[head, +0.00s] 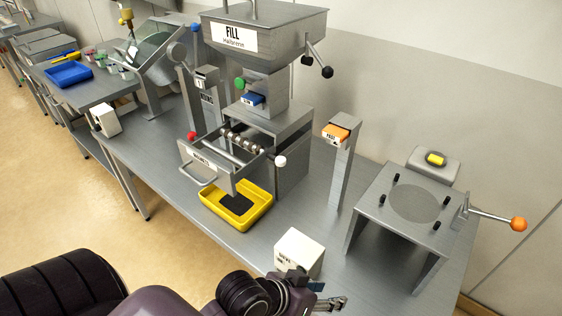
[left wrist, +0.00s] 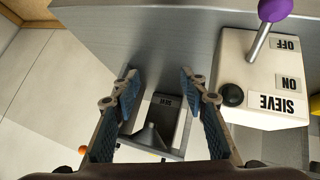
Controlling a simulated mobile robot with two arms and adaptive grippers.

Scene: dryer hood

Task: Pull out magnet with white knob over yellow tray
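The magnet drawer (head: 213,172) is a grey metal frame with a front handle and a magnets label. It sticks out of the filling machine above the yellow tray (head: 262,210). Shiny rods lie across it. The white knob (head: 280,161) is at its right side and a red knob (head: 192,135) at its left. A dark patch lies in the tray. My left gripper (head: 325,295) is at the bottom of the head view, in front of the tray and apart from it. In the left wrist view (left wrist: 160,85) its fingers are spread and empty. My right gripper is out of view.
A white box (head: 298,253) stands close to my left gripper; the left wrist view shows a sieve box (left wrist: 262,75) with a purple-knobbed lever. A post (head: 345,170) with an orange top and a metal stand (head: 400,205) are to the right. The table front left is clear.

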